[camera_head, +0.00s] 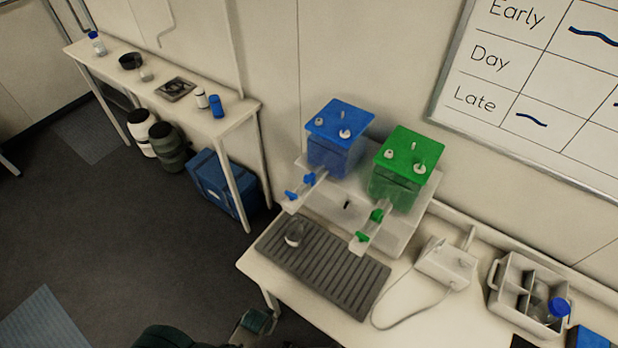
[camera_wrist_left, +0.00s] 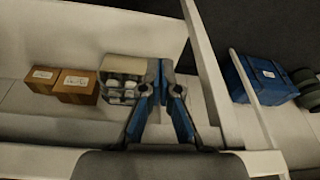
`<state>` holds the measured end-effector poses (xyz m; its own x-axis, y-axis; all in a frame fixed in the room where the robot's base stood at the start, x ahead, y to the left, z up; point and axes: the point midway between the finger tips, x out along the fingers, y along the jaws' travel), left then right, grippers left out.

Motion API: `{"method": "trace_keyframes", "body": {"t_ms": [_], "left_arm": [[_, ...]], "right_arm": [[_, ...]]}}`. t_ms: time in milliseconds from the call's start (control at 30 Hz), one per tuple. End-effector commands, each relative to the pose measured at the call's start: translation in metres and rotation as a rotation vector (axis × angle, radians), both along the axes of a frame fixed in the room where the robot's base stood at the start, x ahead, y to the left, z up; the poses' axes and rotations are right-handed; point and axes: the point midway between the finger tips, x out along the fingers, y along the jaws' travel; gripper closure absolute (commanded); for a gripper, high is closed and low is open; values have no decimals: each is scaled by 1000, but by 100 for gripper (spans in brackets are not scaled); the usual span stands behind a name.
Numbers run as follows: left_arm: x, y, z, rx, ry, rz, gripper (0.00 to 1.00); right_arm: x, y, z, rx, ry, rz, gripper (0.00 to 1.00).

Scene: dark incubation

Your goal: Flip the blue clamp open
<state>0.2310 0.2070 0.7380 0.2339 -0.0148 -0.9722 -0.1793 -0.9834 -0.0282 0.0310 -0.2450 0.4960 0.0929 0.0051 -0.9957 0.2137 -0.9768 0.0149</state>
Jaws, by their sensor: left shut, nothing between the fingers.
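A blue-lidded tank (camera_head: 338,138) stands on a pale stepped stand. A tube runs down from it, with a blue clamp piece (camera_head: 309,179) near the tank and another blue piece (camera_head: 291,195) at the outer end. Whether each is open or closed is too small to tell. My left gripper (camera_wrist_left: 160,73) shows in the left wrist view with its blue-grey fingers together and nothing between them. The clamp is not in that view, and the gripper is away from it. My right gripper is not seen.
A green-lidded tank (camera_head: 405,160) with green fittings stands beside the blue one. A grey ribbed tray (camera_head: 325,275) holds a small glass vessel (camera_head: 295,234). A white device (camera_head: 446,263) and divided caddy (camera_head: 511,290) are at right. The wrist view shows cardboard boxes (camera_wrist_left: 75,86) and a blue cooler (camera_wrist_left: 258,82).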

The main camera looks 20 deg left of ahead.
Motion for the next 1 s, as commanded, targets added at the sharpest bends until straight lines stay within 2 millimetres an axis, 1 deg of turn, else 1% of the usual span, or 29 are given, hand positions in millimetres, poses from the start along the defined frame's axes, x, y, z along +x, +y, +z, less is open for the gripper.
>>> {"method": "trace_keyframes", "body": {"t_ms": [33, 67, 100, 133, 167, 200, 267, 300, 367, 400, 500, 600, 633, 733, 1000], "left_arm": [[-8, 1, -36, 2, 19, -2, 100], [-12, 2, -55, 3, 26, -4, 100], [-21, 3, -81, 4, 35, -5, 100], [-28, 4, -100, 5, 43, -7, 100], [-37, 5, -120, 5, 51, -8, 100], [-51, 8, -146, 6, 63, -11, 100], [-74, 11, -183, 8, 80, -15, 100], [-92, 14, -205, 10, 92, -17, 100], [-116, 18, -231, 12, 106, -20, 100], [-133, 21, -245, 14, 115, -22, 100], [-166, 28, -269, 15, 131, -26, 100], [-188, 32, -281, 18, 140, -30, 100], [-193, 33, -283, 17, 142, -30, 100], [-200, 35, -285, 18, 145, -32, 100], [-201, 35, -285, 18, 145, -31, 100]], "right_arm": [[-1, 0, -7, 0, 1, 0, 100], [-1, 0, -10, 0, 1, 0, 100], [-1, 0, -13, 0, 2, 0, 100], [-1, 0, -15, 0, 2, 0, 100], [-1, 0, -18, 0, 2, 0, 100], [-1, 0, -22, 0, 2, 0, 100], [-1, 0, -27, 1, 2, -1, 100], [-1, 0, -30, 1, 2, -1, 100], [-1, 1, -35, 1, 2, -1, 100], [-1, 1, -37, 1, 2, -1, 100], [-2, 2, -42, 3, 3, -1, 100], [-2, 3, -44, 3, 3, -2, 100], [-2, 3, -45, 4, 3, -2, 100], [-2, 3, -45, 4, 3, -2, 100], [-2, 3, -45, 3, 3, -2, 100]]}}
